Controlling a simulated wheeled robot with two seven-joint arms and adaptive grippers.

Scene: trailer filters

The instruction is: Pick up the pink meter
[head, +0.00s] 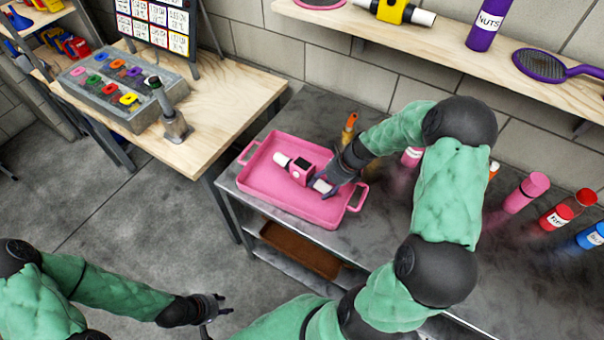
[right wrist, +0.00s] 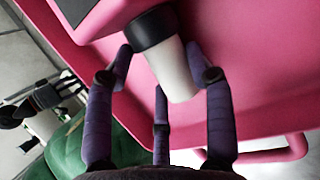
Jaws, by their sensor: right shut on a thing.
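The pink meter (head: 301,169) has a pink body with white ends and lies in the pink tray (head: 262,194). My right gripper (head: 325,184) is at the meter's near-right white end. In the right wrist view my right gripper (right wrist: 165,75) has its purple fingers around that white end (right wrist: 178,78), just beyond a black ring. The gripper is shut on the meter. Most of the meter's body is cut off in that view. My left gripper (head: 216,306) is low at the bottom left of the head view, away from the tray, with its fingers apart and empty.
The tray stands on a dark metal table (head: 400,240). An orange-handled tool (head: 349,128) is behind it; pink, red and blue bottles (head: 526,192) stand at right. A wooden shelf (head: 450,48) hangs above. A wooden table (head: 225,105) with a grey sorting box (head: 88,88) is at left.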

